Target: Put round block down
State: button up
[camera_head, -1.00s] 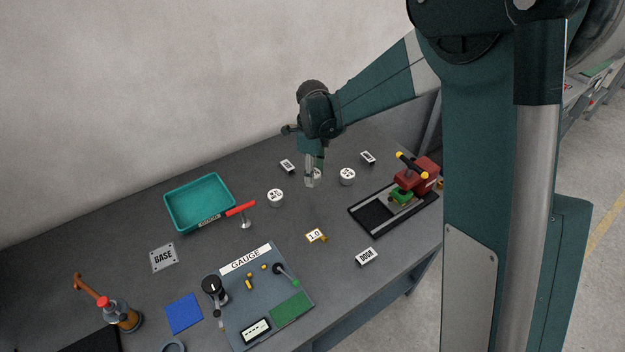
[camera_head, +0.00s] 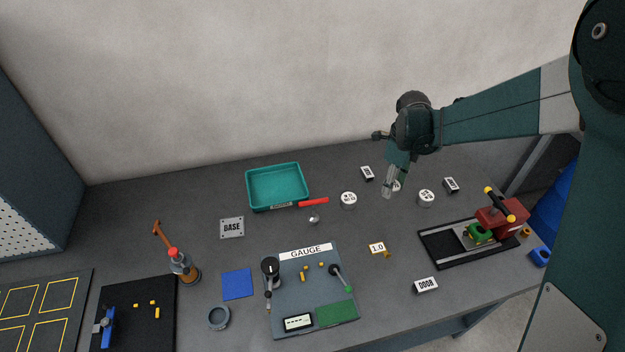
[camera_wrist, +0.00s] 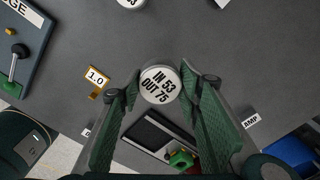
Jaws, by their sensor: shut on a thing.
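A white round block (camera_wrist: 160,85) marked "IN 53 OUT 75" sits between the two fingertips of my gripper (camera_wrist: 159,80) in the wrist view. The fingers are shut on its sides, and its label faces the camera. In the head view my gripper (camera_head: 388,192) points down over the back of the table, and the held block (camera_head: 397,186) is mostly hidden behind the fingers. I cannot tell whether it touches the table. Two similar round blocks stand on either side, one to the left (camera_head: 349,199) and one to the right (camera_head: 427,198).
Small labelled signs (camera_head: 367,173) (camera_head: 451,185) stand near the back. A teal tray (camera_head: 277,207) and a red-handled tool (camera_head: 314,202) lie left. A red machine on a black base (camera_head: 450,259) is front right, with a "1.0" tag (camera_head: 377,248) nearer the middle. Bare table surrounds the gripper.

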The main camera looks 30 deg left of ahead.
jog(key=s+a+n, duration=0.1)
jog(key=s+a, duration=0.1)
jog(key=a, duration=0.8)
jog(key=s+a+n, duration=0.2)
jog(key=a, duration=0.9)
jog(key=n, duration=0.2)
send_over(266, 193)
jog(key=shift+r+p, duration=0.35)
jog(key=shift+p, duration=0.1)
jog(key=shift+f, duration=3.15)
jog(key=shift+f, duration=1.85)
jog(key=shift+f+b, duration=0.15)
jog(key=shift+b, duration=0.15)
